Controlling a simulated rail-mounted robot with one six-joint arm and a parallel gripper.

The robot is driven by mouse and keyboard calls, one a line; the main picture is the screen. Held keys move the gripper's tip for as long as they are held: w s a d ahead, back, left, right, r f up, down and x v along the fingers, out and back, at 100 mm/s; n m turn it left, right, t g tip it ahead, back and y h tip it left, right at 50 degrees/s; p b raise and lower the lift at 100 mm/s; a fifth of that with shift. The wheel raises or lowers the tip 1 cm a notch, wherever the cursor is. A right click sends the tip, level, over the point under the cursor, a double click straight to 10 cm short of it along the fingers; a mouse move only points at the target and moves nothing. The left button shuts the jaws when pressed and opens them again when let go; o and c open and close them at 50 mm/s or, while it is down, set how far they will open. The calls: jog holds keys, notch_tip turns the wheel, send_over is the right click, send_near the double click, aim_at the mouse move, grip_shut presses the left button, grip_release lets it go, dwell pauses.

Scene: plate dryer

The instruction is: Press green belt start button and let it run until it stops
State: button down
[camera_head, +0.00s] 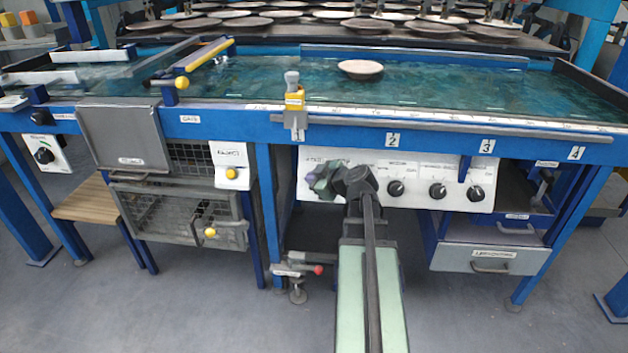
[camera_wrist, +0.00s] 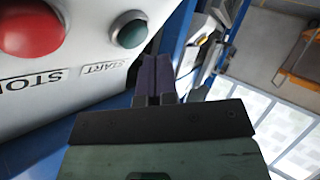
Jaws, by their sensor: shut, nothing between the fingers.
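In the wrist view the green START button (camera_wrist: 130,33) sits on a white panel, above its START label (camera_wrist: 101,69). The larger red STOP button (camera_wrist: 32,28) is to its left. My gripper (camera_wrist: 152,62) is shut and empty, with its purple fingertips close to the green button, just below and right of it. I cannot tell whether they touch the panel. In the head view my gripper (camera_head: 312,178) is at the left part of the white control panel (camera_head: 418,198), and my arm hides the buttons there. The teal belt (camera_head: 440,85) carries one pale plate (camera_head: 360,68).
Black knobs (camera_head: 437,191) line the panel right of my gripper. The blue table frame (camera_head: 350,134) overhangs just above. A yellow-topped slider (camera_head: 294,98) stands on the rail marked 1. A wire basket (camera_head: 175,207) is at left and a drawer (camera_head: 487,257) at right.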

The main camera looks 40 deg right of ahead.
jog(key=shift+w+d, duration=0.1)
jog(key=shift+w+d+f, duration=0.15)
jog(key=shift+d+f, duration=0.05)
